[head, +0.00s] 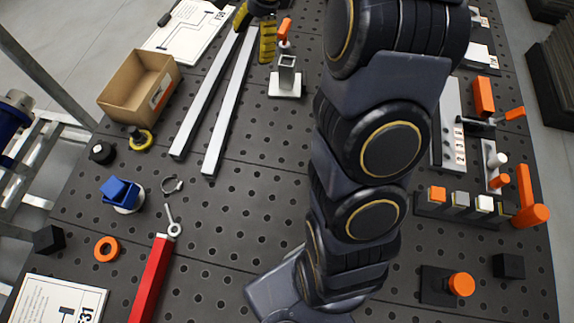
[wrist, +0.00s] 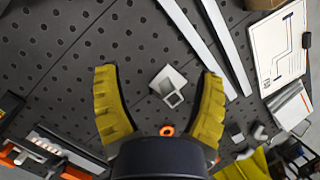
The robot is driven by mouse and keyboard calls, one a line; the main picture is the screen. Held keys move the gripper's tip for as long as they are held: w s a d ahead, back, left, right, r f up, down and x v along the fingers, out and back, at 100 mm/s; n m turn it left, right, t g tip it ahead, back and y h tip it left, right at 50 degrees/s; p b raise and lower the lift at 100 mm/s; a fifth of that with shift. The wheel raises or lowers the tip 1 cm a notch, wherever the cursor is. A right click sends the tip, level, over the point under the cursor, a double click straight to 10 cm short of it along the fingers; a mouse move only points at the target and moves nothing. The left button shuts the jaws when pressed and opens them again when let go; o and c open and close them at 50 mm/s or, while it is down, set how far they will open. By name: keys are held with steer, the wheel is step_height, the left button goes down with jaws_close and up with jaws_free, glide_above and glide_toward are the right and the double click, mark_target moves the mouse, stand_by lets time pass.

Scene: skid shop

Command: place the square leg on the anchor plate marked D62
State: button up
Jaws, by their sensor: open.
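A short grey square tube on a pale square foot (head: 286,80), which looks like the square leg, stands upright on the perforated table at the upper middle of the head view. In the wrist view the leg (wrist: 167,84) shows its open square top between my yellow fingers. My gripper (head: 255,28) is open and empty, up and left of the leg in the head view. Its spread fingers also show in the wrist view (wrist: 159,72), apart from the leg. I cannot read a D62 mark on any plate.
Two long pale rails (head: 231,100) lie left of the leg. An orange-topped piece (head: 284,28) is just behind it. A cardboard box (head: 140,86), a red bar (head: 152,278) and a blue part (head: 121,193) are at left. Fixtures with orange parts (head: 483,96) line the right.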

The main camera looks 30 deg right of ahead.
steer(key=s+a+r+n+g+h, duration=0.1)
steer(key=s+a+r+n, duration=0.2)
steer(key=s+a+n, duration=0.3)
steer(key=s+a+r+n+g+h, duration=0.15)
steer(key=s+a+n, duration=0.25)
steer(key=s, duration=0.5)
steer(key=s+n+h, duration=0.1)
steer(key=s+n, duration=0.6)
steer(key=s, duration=0.6)
steer(key=shift+a+n, duration=0.3)
steer(key=shift+a, duration=0.05)
steer(key=shift+g, duration=0.25)
